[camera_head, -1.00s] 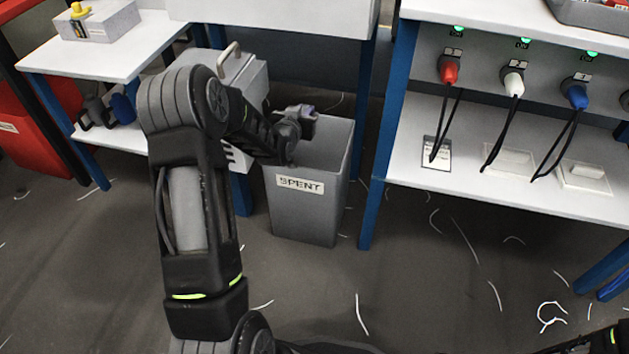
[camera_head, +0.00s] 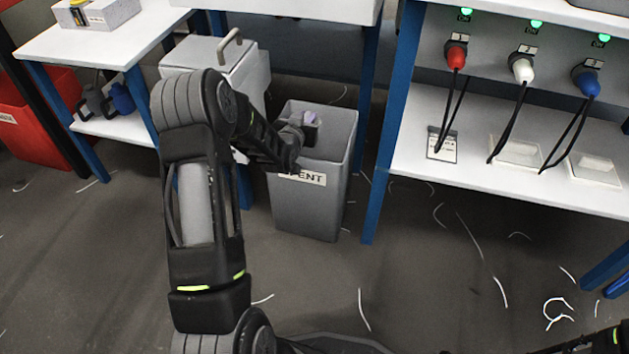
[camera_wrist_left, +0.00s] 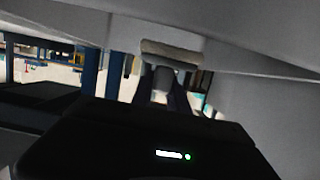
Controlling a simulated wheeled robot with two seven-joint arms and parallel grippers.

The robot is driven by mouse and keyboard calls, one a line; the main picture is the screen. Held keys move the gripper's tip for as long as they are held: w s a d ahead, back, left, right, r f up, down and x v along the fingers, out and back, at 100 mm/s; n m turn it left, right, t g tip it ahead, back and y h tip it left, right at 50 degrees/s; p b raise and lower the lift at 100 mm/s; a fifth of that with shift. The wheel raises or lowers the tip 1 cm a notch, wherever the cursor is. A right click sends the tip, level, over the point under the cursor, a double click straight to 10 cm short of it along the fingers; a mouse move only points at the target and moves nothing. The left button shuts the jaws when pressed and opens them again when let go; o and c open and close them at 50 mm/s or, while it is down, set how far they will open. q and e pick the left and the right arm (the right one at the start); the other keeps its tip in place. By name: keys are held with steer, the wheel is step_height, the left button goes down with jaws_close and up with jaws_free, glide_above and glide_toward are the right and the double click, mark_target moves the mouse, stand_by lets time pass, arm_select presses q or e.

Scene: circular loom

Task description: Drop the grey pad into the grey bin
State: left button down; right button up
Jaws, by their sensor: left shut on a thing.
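The grey bin (camera_head: 306,212), labelled SPENT, stands on the floor with its open top facing up. My left gripper (camera_head: 308,128) is at the bin's mouth, its fingers a little below the level of the far rim. It is shut on the grey pad, which shows only as a small pale patch (camera_head: 310,118) in the head view. In the left wrist view the pad (camera_wrist_left: 172,51) appears as a greyish block at the fingertips, with grey surfaces close around it. My forearm hides part of the bin's left rim and label. My right gripper is out of view.
A light grey lidded box (camera_head: 215,62) stands left of the bin. A blue table leg (camera_head: 376,160) is close to its right. A shelf unit (camera_head: 480,150) with coloured plugs stands further right. White thread scraps lie on the open floor.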

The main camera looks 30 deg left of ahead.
arm_select(q)
steer(key=c, duration=1.2)
jaws_free()
steer(key=shift+s, duration=0.1)
steer(key=p+v, duration=0.2)
steer(key=v, duration=0.5)
steer(key=shift+s+d+p, duration=0.15)
steer(key=shift+s+p, duration=0.15)
steer(key=shift+p, duration=0.05)
steer(key=shift+r, duration=0.1)
